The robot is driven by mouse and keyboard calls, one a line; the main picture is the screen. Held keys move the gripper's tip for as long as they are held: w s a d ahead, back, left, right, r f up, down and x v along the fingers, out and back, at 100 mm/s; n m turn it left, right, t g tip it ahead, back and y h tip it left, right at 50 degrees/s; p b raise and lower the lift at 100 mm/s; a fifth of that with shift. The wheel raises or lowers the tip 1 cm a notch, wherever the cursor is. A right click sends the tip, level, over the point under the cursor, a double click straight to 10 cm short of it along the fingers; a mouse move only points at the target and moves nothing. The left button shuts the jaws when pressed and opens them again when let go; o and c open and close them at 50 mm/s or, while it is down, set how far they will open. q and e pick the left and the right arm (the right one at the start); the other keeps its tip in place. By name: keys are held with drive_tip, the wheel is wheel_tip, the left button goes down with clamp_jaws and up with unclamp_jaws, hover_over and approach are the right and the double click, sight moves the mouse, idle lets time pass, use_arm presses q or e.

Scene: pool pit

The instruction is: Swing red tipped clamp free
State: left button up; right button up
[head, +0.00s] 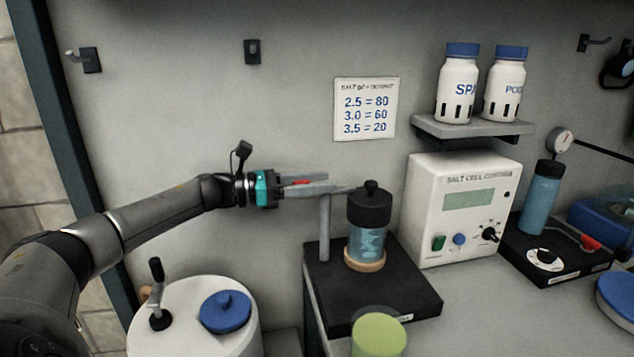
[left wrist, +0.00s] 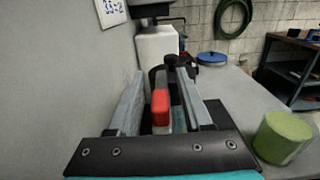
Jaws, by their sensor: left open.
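The red tipped clamp's red end (head: 302,183) shows between the fingers of my left gripper (head: 325,183) in the head view. In the left wrist view the red tip (left wrist: 160,106) sits between the two grey fingers of the gripper (left wrist: 161,78), with a visible gap on its right side. The gripper is open around the tip. A grey post (head: 325,228) stands beside a clear blue cell with a black cap (head: 368,210), on a black base (head: 410,293). The fingers hide most of the clamp's bar. My right gripper is not in view.
A white control box (head: 462,165) stands right of the cell. A green cylinder (head: 379,335) is in front of the base. A white drum (head: 185,300) with a crank handle (head: 157,280) is below my left arm. A shelf (head: 470,127) holds two white bottles.

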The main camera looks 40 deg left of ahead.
use_arm(q)
clamp_jaws()
idle(0.3)
idle(0.4)
drive_tip(key=n+t+y+p, duration=0.1)
drive_tip(key=y+p, duration=0.1)
drive_tip(key=n+t+y+p, duration=0.1)
drive_tip(key=p, duration=0.1)
drive_tip(key=shift+s+d+r+n+y, duration=0.1)
drive_tip(key=shift+s+d+n+y, duration=0.1)
drive_tip(key=shift+n+y, duration=0.2)
drive_tip(key=shift+w+d+n+g+y+p, duration=0.1)
drive_tip(key=shift+d+n+g+y+p, duration=0.25)
drive_tip(key=shift+n+y+p, duration=2.3)
drive_tip(key=shift+w+d+n+g+y+p, duration=0.1)
drive_tip(key=shift+d+n+g+y+p, duration=0.25)
drive_tip(key=shift+n+y+p, duration=2.3)
drive_tip(key=shift+d+n+g+y+p, duration=0.4)
drive_tip(key=shift+n+y, duration=0.8)
drive_tip(key=shift+y, duration=3.1)
drive_tip(key=shift+a, duration=0.15)
